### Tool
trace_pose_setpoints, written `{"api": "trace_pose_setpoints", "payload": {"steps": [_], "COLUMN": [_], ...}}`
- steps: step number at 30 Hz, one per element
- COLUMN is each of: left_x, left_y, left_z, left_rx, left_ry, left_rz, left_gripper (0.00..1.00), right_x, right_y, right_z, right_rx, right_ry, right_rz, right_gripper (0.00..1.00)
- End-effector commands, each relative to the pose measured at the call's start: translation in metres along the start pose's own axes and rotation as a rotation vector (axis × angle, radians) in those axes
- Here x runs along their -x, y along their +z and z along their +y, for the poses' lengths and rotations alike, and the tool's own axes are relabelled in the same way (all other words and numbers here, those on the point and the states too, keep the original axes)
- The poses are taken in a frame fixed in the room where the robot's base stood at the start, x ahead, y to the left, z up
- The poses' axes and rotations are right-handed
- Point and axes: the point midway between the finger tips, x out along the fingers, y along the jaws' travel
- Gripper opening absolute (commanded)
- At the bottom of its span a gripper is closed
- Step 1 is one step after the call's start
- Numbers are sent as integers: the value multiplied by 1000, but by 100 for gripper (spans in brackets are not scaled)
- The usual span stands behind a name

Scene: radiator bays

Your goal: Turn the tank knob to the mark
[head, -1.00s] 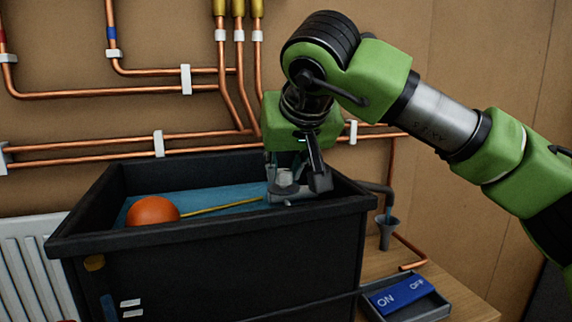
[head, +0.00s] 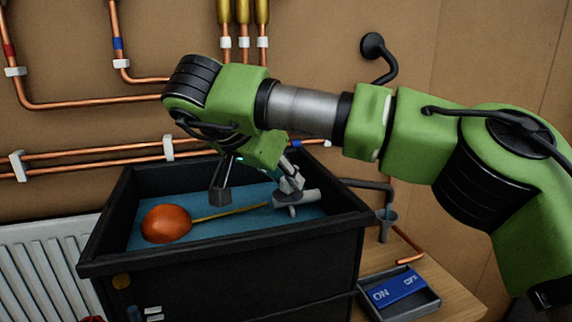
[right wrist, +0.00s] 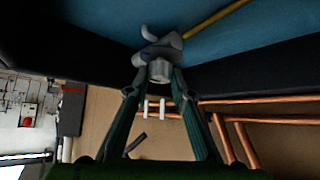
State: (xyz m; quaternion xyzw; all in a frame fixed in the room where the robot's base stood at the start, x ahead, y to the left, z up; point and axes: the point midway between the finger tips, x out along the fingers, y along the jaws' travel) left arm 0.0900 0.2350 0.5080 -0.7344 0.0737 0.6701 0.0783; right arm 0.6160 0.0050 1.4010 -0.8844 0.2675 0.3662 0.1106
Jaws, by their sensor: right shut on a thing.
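The black tank (head: 230,268) holds blue water (head: 235,203). An orange float ball (head: 167,223) sits at its left, with a thin yellow rod running to a grey valve body (head: 298,200) at the right inner side. My right gripper (right wrist: 158,74) is shut on the grey tank knob (right wrist: 160,70), which shows between its fingertips in the right wrist view. In the head view the knob is largely hidden by the gripper (head: 257,190), which comes in slanted from the upper left. I cannot make out the mark. My left gripper is not in view.
A tray (head: 428,303) with a blue ON/OFF plate (head: 398,290) lies on the wooden bench (head: 462,298) at the right. Copper pipes (head: 95,152) run along the wall behind, and a white radiator (head: 45,255) is at the left.

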Motion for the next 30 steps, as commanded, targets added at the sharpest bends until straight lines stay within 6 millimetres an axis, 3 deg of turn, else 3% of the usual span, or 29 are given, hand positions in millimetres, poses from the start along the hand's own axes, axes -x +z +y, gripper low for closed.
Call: {"api": "trace_pose_setpoints", "payload": {"steps": [6,20,21,22,30], "left_x": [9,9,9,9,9], "left_y": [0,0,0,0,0], "left_z": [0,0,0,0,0], "left_rx": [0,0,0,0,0], "left_ry": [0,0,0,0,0], "left_rz": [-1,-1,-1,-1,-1], "left_gripper": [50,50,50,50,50], "right_x": [1,0,0,0,0], "right_y": [-1,0,0,0,0], "right_z": [-1,-1,-1,-1,-1], "right_rx": [-35,-43,-43,-43,-42], "right_ry": [34,40,40,40,41], "right_rz": [0,-1,-1,-1,-1], "right_gripper": [0,0,29,37,39]}}
